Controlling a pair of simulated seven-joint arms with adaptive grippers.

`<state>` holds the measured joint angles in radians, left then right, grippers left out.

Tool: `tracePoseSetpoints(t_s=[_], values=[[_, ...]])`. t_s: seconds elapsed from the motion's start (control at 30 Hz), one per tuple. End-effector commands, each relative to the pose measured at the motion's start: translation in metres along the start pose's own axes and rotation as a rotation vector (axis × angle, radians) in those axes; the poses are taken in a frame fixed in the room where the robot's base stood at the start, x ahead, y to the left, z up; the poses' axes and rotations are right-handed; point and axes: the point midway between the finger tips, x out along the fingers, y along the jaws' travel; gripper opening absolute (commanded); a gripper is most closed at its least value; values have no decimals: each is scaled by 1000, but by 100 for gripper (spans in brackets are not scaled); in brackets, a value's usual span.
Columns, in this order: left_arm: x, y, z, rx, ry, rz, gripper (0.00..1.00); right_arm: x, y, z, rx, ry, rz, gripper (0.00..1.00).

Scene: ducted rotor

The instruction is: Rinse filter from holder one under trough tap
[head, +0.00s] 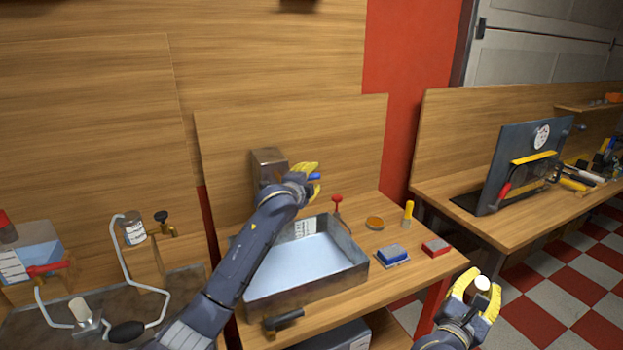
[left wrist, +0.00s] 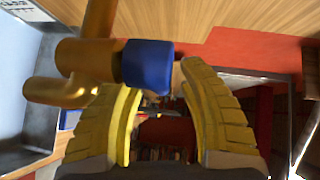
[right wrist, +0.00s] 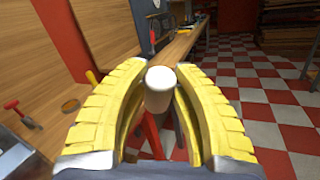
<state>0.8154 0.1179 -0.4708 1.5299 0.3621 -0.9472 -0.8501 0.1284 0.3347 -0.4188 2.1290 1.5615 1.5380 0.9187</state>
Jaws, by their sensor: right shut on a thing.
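A white cylindrical filter (head: 482,283) is held in my right gripper (head: 474,284), which is shut on it at the lower right, off the table's right side. In the right wrist view the filter (right wrist: 161,88) stands between the yellow fingers. The metal trough (head: 357,268) holds pale blue water. The brass tap (left wrist: 85,60) with a blue knob (left wrist: 147,66) shows in the left wrist view. My left gripper (left wrist: 160,80) is open, with the knob at its fingertips; contact is unclear. In the head view my left gripper (head: 313,178) hides most of the tap.
Right of the trough are a blue block (head: 393,254), a red block (head: 436,247), a round amber dish (head: 375,223) and a yellow-handled tool (head: 408,214).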

Motion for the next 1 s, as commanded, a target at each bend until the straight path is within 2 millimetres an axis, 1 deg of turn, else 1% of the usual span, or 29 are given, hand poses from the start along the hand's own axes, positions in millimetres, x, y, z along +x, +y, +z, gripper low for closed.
tracePoseSetpoints(t_s=[0.23, 0.37, 0.47, 0.8, 1.0], values=[[-2, 0, 0, 0, 1, -1, 41, 0, 0, 0, 0, 0, 0, 0], [-10, 0, 0, 0, 1, -2, 41, 0, 0, 0, 0, 0, 0, 0], [-22, 0, 0, 1, 1, -2, 41, 0, 0, 0, 0, 0, 0, 0], [-76, 0, 0, 2, 1, -1, 41, 0, 0, 0, 0, 0, 0, 0], [-101, 0, 0, 1, 0, -1, 41, 0, 0, 0, 0, 0, 0, 0]])
